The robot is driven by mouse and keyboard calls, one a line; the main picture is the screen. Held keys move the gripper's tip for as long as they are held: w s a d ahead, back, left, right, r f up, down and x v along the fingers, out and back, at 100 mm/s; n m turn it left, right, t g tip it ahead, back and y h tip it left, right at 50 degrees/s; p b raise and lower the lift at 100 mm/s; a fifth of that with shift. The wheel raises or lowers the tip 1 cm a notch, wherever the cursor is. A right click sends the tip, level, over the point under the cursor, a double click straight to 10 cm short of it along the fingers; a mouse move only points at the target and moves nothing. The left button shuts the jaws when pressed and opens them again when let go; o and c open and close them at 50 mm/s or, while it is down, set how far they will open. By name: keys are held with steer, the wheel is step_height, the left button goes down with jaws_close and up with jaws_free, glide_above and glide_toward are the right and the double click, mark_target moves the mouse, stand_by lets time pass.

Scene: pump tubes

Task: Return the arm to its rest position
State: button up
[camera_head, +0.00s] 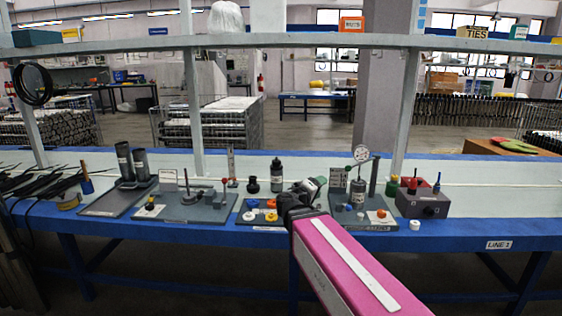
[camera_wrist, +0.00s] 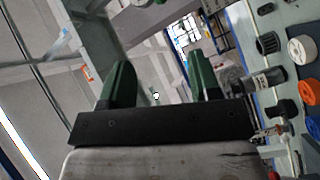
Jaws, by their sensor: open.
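My gripper (camera_head: 309,187) is at the end of my pink arm in the head view, in front of the workbench (camera_head: 300,232) and over its front part. In the wrist view its two green fingers (camera_wrist: 158,85) stand apart with nothing between them. The gap shows only the room behind. In the head view my arm hides part of the bench between two grey fixture boards.
A board with orange and yellow caps (camera_head: 270,216) lies left of my gripper, with a dark bottle (camera_head: 276,175) behind. A gauge fixture (camera_head: 358,190) and a grey box (camera_head: 422,204) stand to the right. A shelf (camera_head: 300,42) spans above. The bench's right end is mostly clear.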

steer(key=s+d+f+m+g+y, duration=0.2)
steer(key=s+d+f+g, duration=0.25)
steer(key=f, duration=0.55)
steer(key=s+d+f+m+g+y, duration=0.1)
steer(key=s+d+f+g+y, duration=0.3)
steer(key=f, duration=0.5)
steer(key=s+a+f+m+g+y, duration=0.1)
steer(key=s+a+f+g+y, duration=0.1)
steer(key=f, duration=0.3)
steer(key=s+a+f+m+g+y, duration=0.1)
steer(key=s+a+f+g+y, duration=0.1)
steer(key=s+f+g+y, duration=0.1)
step_height(320, 180, down, 3)
steer(key=shift+s+r+y, duration=0.2)
steer(key=shift+s+y, duration=0.2)
steer(key=shift+y, duration=0.1)
